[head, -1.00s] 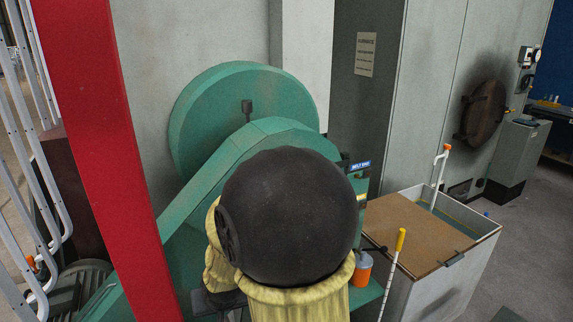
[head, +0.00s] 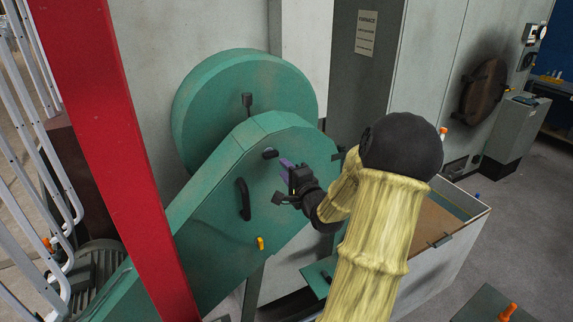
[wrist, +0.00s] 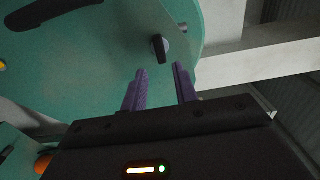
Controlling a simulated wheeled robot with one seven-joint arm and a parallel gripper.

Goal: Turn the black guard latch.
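The black guard latch (head: 270,153) is a small dark knob near the top of the green belt guard (head: 225,175). In the wrist view the latch (wrist: 160,48) is just beyond the fingertips, in line with the gap between them. My gripper (head: 285,163) has purple fingers and is just right of and slightly below the latch in the head view. In the wrist view my gripper (wrist: 161,72) is open, with its two fingers apart and nothing between them. The latch appears apart from the fingers.
A black handle (head: 244,199) and a yellow piece (head: 260,243) are on the guard's face. A red post (head: 115,150) stands at the left front. An open-topped bin (head: 470,215) stands at the right. A large green wheel cover (head: 215,100) is behind the guard.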

